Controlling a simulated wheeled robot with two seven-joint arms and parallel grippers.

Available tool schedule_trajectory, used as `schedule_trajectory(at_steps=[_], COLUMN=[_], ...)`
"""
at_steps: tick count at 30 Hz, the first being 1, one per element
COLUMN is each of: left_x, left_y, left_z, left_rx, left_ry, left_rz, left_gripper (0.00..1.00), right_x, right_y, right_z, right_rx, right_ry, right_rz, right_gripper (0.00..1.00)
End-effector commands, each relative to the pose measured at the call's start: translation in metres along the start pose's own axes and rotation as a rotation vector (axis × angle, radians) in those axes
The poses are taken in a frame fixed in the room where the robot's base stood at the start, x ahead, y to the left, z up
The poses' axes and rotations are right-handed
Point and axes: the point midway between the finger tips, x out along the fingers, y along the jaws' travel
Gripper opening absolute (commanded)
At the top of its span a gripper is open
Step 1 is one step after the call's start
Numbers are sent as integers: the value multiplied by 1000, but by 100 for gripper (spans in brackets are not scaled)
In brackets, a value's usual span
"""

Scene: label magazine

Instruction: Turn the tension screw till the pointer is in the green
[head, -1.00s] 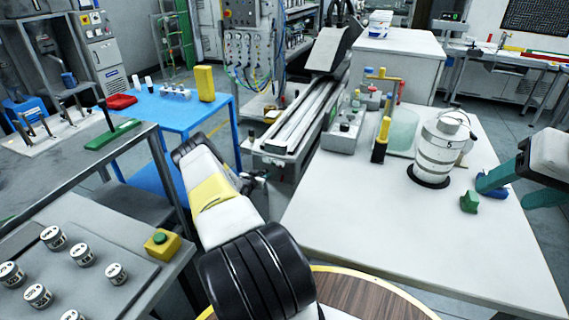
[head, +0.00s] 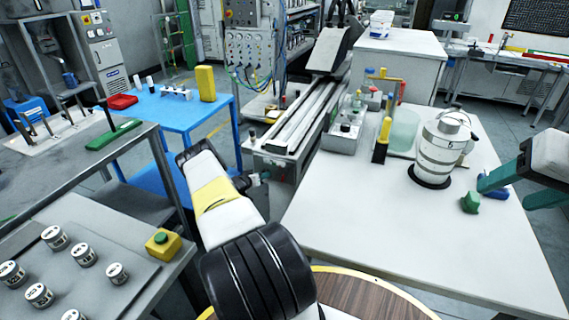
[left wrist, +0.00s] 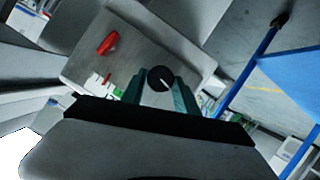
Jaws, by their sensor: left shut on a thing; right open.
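In the left wrist view a round black knob with a white line, which looks like the tension screw (left wrist: 160,78), sits on a grey panel (left wrist: 140,45). The teal fingers of my left gripper (left wrist: 161,92) are on either side of it, shut on it. A small scale with white, green and red patches (left wrist: 97,86) is left of the knob, partly cut off by my gripper; I cannot make out where its pointer stands. In the head view my left arm reaches to the front end of the long machine, its fingers mostly hidden. My right gripper (head: 510,188) is open and empty over the white table.
A red handle-like part (left wrist: 107,43) is on the panel. The white table (head: 400,235) holds a banded canister (head: 440,150), a green piece (head: 470,202) and a yellow-black tool (head: 383,140). A blue table (head: 175,112) stands to the left.

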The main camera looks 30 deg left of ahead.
Motion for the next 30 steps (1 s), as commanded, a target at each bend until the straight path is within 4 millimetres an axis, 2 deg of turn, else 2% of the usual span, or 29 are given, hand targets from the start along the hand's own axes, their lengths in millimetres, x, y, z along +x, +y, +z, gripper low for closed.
schedule_trajectory(at_steps=[6, 7, 9, 10, 21, 25, 30], left_x=[0, 0, 0, 0, -4, -20, -49], left_y=[-1, -1, -1, 0, -1, -1, -1], left_z=[0, 0, 0, 0, 0, -1, 0], left_rx=[0, 0, 0, 0, 0, 0, -1], left_ry=[0, 0, 0, 0, 0, -1, -1], left_rz=[-1, -1, -1, -1, -1, -2, -2], left_gripper=[0, 40, 54, 57, 57, 57, 57], right_x=[0, 0, 0, 0, 0, 0, 0], right_y=[0, 0, 0, 0, 0, 0, 0], right_z=[0, 0, 0, 0, 0, 0, 0], right_rx=[0, 0, 0, 0, 0, 0, 0], right_ry=[0, 0, 0, 0, 0, 0, 0], right_rz=[0, 0, 0, 0, 0, 0, 0], right_gripper=[58, 58, 58, 58, 58, 58, 58])
